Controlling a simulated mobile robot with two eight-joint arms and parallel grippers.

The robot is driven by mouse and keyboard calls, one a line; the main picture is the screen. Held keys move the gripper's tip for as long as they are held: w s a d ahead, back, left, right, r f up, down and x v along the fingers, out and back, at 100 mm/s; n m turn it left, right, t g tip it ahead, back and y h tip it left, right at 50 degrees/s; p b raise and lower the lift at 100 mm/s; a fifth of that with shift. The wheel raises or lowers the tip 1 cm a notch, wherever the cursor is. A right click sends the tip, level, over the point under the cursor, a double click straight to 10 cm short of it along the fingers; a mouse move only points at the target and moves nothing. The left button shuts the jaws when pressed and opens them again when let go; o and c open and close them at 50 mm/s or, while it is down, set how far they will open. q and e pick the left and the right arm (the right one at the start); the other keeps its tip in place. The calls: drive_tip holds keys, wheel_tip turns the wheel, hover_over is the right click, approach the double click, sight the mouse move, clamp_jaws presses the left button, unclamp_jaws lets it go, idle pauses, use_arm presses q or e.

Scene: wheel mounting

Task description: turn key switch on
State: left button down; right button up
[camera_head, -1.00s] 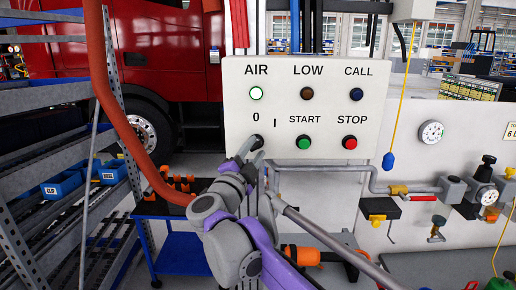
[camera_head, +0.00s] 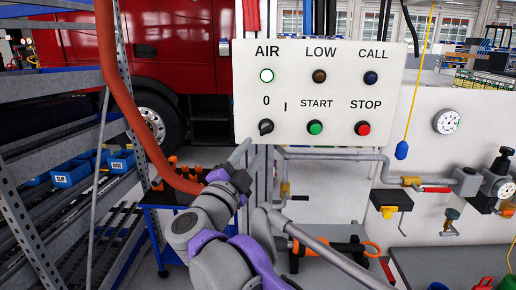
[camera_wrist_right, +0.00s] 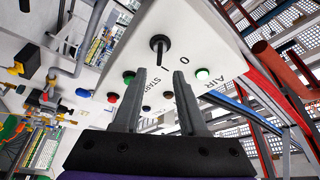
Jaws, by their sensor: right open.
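The black key switch (camera_head: 266,127) is a round knob low on the left of the white control panel (camera_head: 300,60), between the marks 0 and I. Its pale pointer line is tilted toward the upper right in the head view. The AIR lamp (camera_head: 267,76) is lit pale green. My right gripper (camera_head: 243,151) is just below and left of the switch, apart from it. In the right wrist view the switch (camera_wrist_right: 159,43) stands beyond the two spread, empty fingers (camera_wrist_right: 160,75). My left gripper is not seen.
The green START button (camera_head: 315,128) and red STOP button (camera_head: 362,128) sit to the right of the switch. An orange hose (camera_head: 112,90) hangs at the left, near metal shelving (camera_head: 60,110). A grey pipe (camera_head: 340,155) runs below the panel.

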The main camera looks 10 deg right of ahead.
sight(266, 132)
drive_tip(key=p+x, duration=0.2)
drive_tip(key=x, duration=0.7)
drive_tip(key=shift+d+r, duration=0.1)
drive_tip(key=shift+d, duration=0.2)
drive_tip(key=shift+w+d, duration=0.3)
drive_tip(key=shift+w, duration=0.25)
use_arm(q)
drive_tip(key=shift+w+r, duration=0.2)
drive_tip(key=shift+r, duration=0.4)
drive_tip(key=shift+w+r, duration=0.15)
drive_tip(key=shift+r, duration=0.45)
use_arm(e)
drive_tip(key=shift+s, duration=0.1)
drive_tip(key=shift+c, duration=0.9)
clamp_jaws()
